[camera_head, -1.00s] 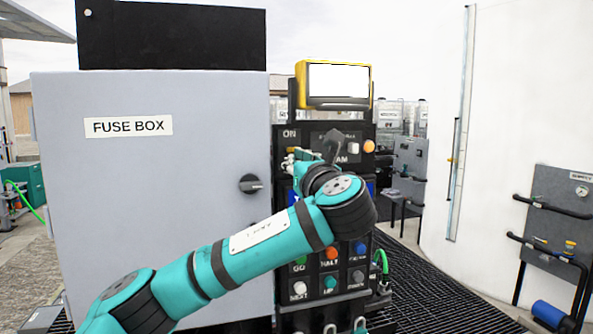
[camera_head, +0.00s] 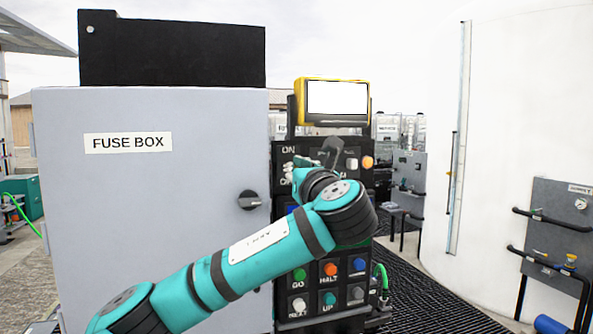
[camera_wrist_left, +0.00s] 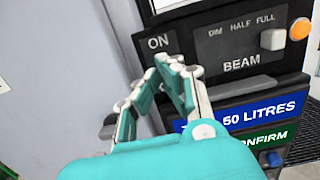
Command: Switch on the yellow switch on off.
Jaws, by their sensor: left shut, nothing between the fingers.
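My left gripper (camera_wrist_left: 170,70) is shut and empty, with its fingertips at the black control panel (camera_head: 320,151), just below the ON label (camera_wrist_left: 158,42). It also shows in the head view (camera_head: 291,168), at the panel's upper left. The yellow switch cannot be made out now; the spot below ON is covered by my fingers. I cannot tell whether the fingertips touch it or which way it points. My right gripper is in neither view.
Right of the fingers is a BEAM selector with a pale knob (camera_wrist_left: 273,40) and an orange lamp (camera_wrist_left: 299,29). Below are blue and green label plates and coloured buttons. The grey fuse box (camera_head: 150,220) stands close on the left. A yellow-framed screen (camera_head: 337,98) tops the panel.

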